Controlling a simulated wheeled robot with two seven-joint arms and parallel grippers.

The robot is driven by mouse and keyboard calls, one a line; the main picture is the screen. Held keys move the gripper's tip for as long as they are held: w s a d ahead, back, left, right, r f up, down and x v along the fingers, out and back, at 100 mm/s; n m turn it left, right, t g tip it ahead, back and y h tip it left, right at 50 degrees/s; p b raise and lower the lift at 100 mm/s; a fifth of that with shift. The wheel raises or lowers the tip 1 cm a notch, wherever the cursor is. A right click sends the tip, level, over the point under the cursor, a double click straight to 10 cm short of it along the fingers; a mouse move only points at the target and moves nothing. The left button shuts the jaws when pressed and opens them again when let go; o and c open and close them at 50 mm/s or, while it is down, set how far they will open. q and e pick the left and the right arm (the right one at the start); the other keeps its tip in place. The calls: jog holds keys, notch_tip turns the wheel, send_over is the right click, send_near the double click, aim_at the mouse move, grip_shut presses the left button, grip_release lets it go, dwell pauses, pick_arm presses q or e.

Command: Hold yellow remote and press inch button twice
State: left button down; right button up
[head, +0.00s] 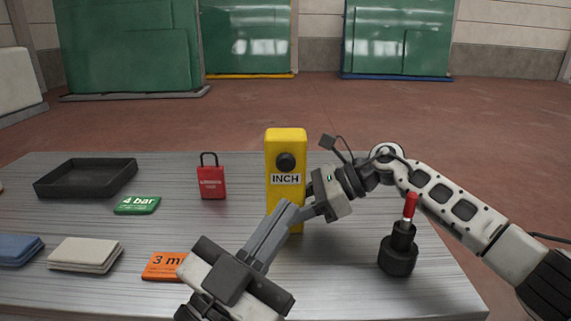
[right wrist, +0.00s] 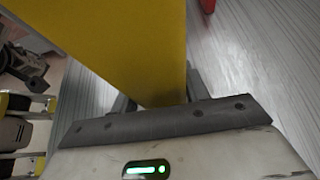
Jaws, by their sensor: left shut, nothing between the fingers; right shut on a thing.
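The yellow remote (head: 285,140) stands upright near the middle of the table, with a round black button (head: 286,162) above a white INCH label. My right gripper (head: 307,205) is shut on the remote's lower right side. In the right wrist view the remote (right wrist: 125,45) fills the upper left between the fingers. My left gripper (head: 289,208) is shut and empty. Its fingertips are in front of the remote in the head view, below the label and lower than the button. They hide part of the remote's lower front; I cannot tell whether they touch it.
A red padlock (head: 211,182), green 4 bar tag (head: 137,205), black tray (head: 86,178), orange tag (head: 163,266), beige cloth (head: 85,254) and blue cloth (head: 18,249) lie left. A black tool with a red tip (head: 399,254) stands right. Green glass sheets stand behind the table.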

pick_arm(q)
send_near(293, 161)
jog(key=shift+s+d+r+x, duration=0.1)
jog(key=shift+s+x, duration=0.05)
jog(key=shift+x, duration=0.75)
jog(key=shift+s+d+r+x, duration=0.1)
jog(key=shift+s+r+x, duration=0.05)
jog(key=shift+x, duration=0.7)
jog(key=shift+s+d+r+x, duration=0.1)
jog(key=shift+s+x, duration=0.05)
jog(key=shift+x, duration=0.75)
jog(key=shift+w, duration=0.4)
jog(key=shift+w, duration=0.55)
dwell(0.8)
jog(key=shift+s, duration=3.5)
